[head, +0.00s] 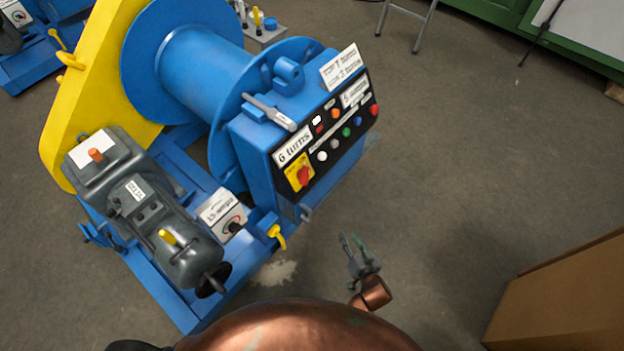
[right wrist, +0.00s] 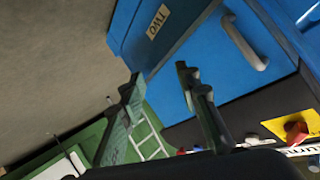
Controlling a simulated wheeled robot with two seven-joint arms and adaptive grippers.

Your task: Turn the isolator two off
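A red rotary switch (head: 303,176) sits on a yellow plate at the lower left corner of the black control panel (head: 325,140). I take it for the isolator; its setting is too small to read. It also shows at the right edge of the right wrist view (right wrist: 296,132). A label reading "TWO" (right wrist: 158,22) is on the blue housing (right wrist: 195,50) near a grey handle (right wrist: 245,45). My right gripper (head: 351,240) is open and empty, below and right of the panel, apart from it; its two spread fingers show in the wrist view (right wrist: 157,85). My left gripper is out of view.
The blue winch drum (head: 195,55) and yellow chain guard (head: 95,80) stand behind the grey motor (head: 150,205). A yellow lever (head: 276,235) sticks out low on the frame. A brown box (head: 565,300) stands at right. The floor between is clear.

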